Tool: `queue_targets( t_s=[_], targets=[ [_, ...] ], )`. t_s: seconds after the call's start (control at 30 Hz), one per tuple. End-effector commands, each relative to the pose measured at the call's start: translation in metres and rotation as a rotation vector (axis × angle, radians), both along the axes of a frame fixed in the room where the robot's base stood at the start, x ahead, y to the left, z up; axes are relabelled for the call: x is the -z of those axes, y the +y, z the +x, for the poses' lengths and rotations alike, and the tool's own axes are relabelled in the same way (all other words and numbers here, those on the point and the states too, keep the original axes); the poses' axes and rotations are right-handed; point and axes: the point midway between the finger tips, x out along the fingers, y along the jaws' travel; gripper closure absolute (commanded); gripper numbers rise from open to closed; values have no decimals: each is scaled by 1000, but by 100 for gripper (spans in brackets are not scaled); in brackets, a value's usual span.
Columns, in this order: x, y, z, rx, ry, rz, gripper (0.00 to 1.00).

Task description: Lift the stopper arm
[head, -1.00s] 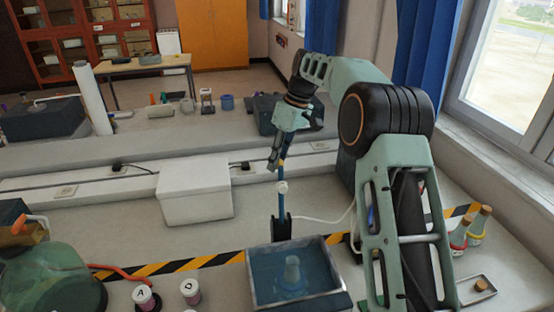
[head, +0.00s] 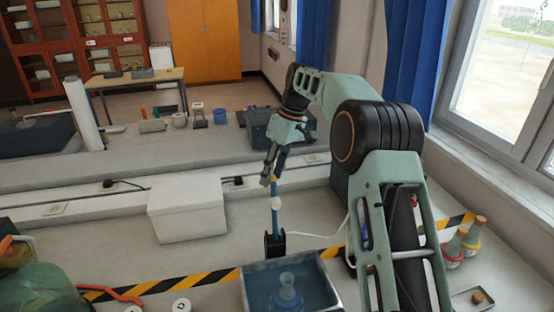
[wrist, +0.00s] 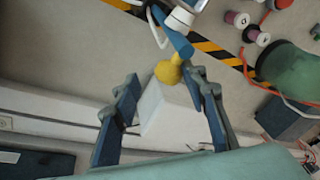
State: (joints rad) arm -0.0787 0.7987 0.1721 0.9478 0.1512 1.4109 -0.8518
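In the wrist view the blue rod (wrist: 176,38) ends in a yellow knob (wrist: 168,70). My gripper (head: 270,181) is at the top of the rod, pointing down. In the wrist view my gripper (wrist: 166,84) is open, its two fingers wide apart. The knob lies between or just beyond the fingertips, with no finger visibly touching it. The exact depth is hard to tell.
A white box (head: 187,208) stands left of the rod. A clear flask sits in the water tray. Corked flasks (head: 466,243) stand at the right by the window. A green glass vessel (head: 35,290) is at front left. Striped tape crosses the bench.

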Motion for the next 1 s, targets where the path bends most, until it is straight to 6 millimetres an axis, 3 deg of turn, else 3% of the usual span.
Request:
queue_targets(
  t_s=[0.27,0.47,0.73,1.0],
  targets=[
    [-52,-15,5,4,-6,1,61],
    [-81,-23,6,2,-3,0,61],
    [-101,-28,8,3,-2,-2,61],
    [-106,-30,7,2,0,-1,61]
  ],
)
